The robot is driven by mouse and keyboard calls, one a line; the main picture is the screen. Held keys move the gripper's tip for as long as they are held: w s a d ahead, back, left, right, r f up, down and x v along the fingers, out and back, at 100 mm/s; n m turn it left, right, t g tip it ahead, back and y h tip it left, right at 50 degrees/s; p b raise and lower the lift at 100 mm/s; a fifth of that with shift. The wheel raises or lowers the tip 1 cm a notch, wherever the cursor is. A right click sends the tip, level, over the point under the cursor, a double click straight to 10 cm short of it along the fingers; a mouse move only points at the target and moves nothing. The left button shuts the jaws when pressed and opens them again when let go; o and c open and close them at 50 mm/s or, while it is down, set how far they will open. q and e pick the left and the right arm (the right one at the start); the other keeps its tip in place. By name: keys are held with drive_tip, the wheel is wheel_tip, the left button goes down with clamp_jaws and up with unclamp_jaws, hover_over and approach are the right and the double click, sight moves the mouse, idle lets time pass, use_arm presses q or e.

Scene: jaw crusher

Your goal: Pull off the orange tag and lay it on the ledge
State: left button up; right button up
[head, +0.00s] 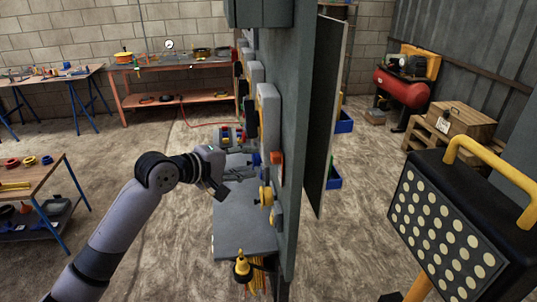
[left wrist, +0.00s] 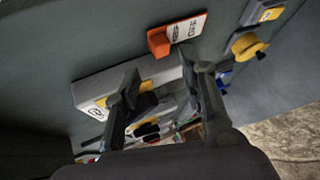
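The orange tag (head: 276,158) is on the side of the tall grey panel, above the ledge. In the left wrist view the tag (left wrist: 160,42) has an orange block at one end and a white printed part; its print is unreadable. The grey ledge (head: 245,230) juts out from the panel below. My left gripper (head: 240,167) is over the ledge, left of the tag and apart from it. In the left wrist view its fingers (left wrist: 162,75) are spread, with a grey box on the panel beyond them. I see nothing held. My right gripper is out of view.
A yellow knob (head: 265,196) is on the panel below the tag, and a blue part (head: 256,159) is beside it. A yellow-and-black bottle-like object (head: 242,267) is at the ledge's front edge. The ledge top is mostly clear. A black lamp (head: 450,225) stands at right.

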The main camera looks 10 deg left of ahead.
sight(272, 158)
use_arm(q)
drive_tip(key=p+x, duration=0.1)
drive_tip(key=x, duration=0.7)
drive_tip(key=shift+w+p, duration=0.15)
drive_tip(key=shift+p, duration=0.25)
drive_tip(key=shift+w+d+f, duration=0.15)
drive_tip(key=shift+w+d, duration=0.05)
drive_tip(key=shift+w, duration=0.05)
drive_tip(key=shift+c, duration=0.2)
drive_tip(key=c, duration=0.9)
drive_tip(key=shift+a, duration=0.1)
clamp_jaws()
drive_tip(key=shift+s+a+p, duration=0.2)
drive_tip(key=shift+s+a, duration=0.05)
drive_tip(key=shift+a, duration=0.25)
drive_tip(key=shift+s+a+p, duration=0.15)
drive_tip(key=shift+s+a, duration=0.1)
drive_tip(key=shift+a, duration=0.3)
drive_tip(key=shift+s+a, duration=0.25)
drive_tip(key=shift+a, duration=0.35)
drive_tip(key=shift+s+a, duration=0.25)
drive_tip(key=shift+a, duration=0.4)
